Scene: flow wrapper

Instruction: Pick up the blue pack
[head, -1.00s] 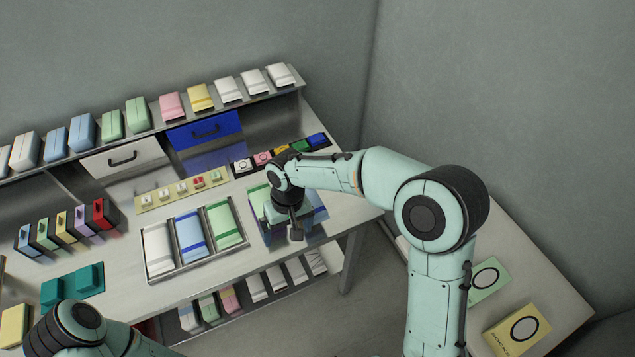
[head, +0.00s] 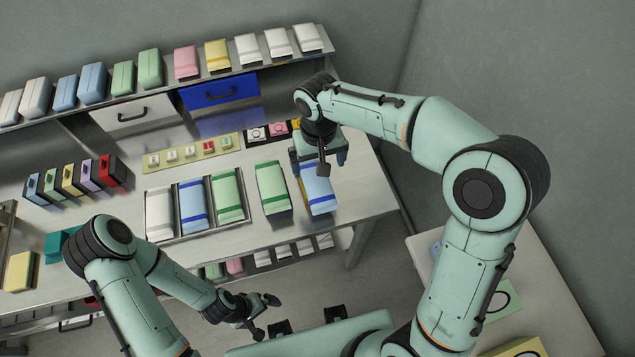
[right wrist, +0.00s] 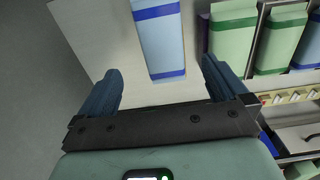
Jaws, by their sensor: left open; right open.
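A light blue pack with darker blue bands (head: 318,190) lies on the right part of the table, just right of a loose green pack (head: 272,187). My right gripper (head: 319,160) is open, over the far end of this blue pack. In the right wrist view the blue pack (right wrist: 161,40) lies ahead, between the lines of the two open fingers (right wrist: 162,84), and nothing is held. A second blue pack (head: 193,206) sits in the tray's middle compartment. My left gripper (head: 265,315) is open and empty, low in front of the table.
The metal tray (head: 150,238) also holds a white and a green pack. Behind it are a strip of small buttons (head: 165,160), a white drawer and a blue drawer (head: 219,91). A shelf of packs runs along the back. A side table (head: 545,300) stands at right.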

